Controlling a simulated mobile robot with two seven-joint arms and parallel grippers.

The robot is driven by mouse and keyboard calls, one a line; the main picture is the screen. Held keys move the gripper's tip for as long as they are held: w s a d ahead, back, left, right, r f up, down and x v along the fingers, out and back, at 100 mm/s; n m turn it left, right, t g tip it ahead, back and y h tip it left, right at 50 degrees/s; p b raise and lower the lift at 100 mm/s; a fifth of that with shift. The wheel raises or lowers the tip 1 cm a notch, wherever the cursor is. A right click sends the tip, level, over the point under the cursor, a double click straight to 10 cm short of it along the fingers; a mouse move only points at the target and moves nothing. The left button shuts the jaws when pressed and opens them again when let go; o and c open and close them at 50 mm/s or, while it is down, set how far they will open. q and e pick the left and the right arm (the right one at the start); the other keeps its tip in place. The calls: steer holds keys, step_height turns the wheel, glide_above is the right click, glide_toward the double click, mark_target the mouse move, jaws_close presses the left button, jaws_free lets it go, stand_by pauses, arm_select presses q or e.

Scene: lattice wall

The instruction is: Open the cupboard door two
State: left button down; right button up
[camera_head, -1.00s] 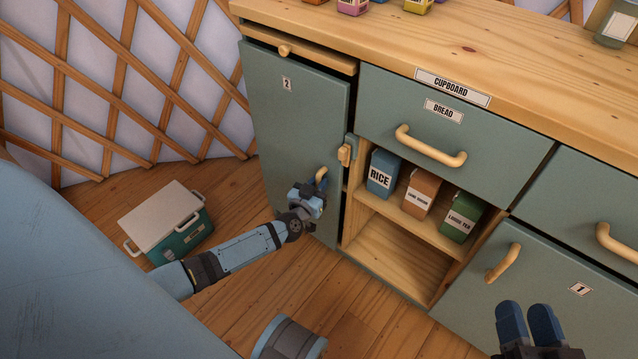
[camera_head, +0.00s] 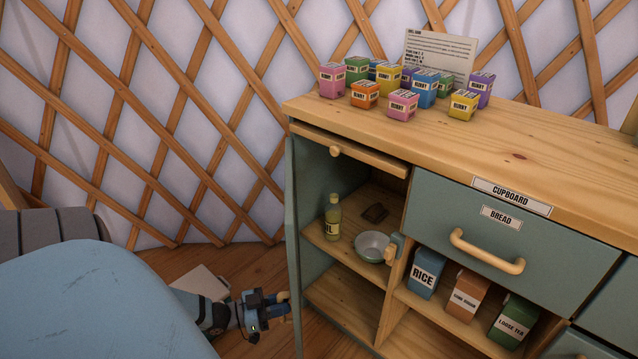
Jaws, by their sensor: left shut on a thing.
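The grey-green cupboard door two (camera_head: 292,240) stands swung wide open at the left end of the cupboard, seen almost edge-on. My left gripper (camera_head: 276,303) is shut on its wooden handle (camera_head: 283,296), low on the door's outer face. The door's number label is turned out of sight. The compartment behind it is exposed, with an oil bottle (camera_head: 333,217), a metal bowl (camera_head: 372,246) and a small dark item (camera_head: 375,213) on its shelf. My right gripper is not in view.
Several small colourful boxes (camera_head: 390,78) and a written card (camera_head: 440,52) stand on the wooden worktop (camera_head: 540,150). Rice, brown and green boxes sit in the open middle shelf. A pale-lidded box (camera_head: 200,284) lies on the floor behind my left arm, near the lattice wall (camera_head: 150,130).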

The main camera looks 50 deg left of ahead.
arm_select(q)
steer(key=s+a+m+g+h+b, duration=0.2)
steer(key=s+a+m+g+h, duration=0.3)
steer(key=a, duration=1)
steer(key=s+h, duration=0.1)
steer(key=s, duration=0.2)
steer(key=shift+s+a+h, duration=0.3)
steer(key=shift+s+a, duration=0.05)
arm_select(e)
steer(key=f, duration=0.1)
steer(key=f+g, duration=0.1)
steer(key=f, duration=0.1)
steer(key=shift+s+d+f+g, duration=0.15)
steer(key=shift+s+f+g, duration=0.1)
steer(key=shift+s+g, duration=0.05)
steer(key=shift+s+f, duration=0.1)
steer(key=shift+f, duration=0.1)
arm_select(q)
steer(key=c, duration=1.4)
jaws_free()
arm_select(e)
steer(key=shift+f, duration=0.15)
arm_select(q)
steer(key=shift+o, duration=0.2)
steer(key=v, duration=1.3)
steer(key=shift+a, duration=0.35)
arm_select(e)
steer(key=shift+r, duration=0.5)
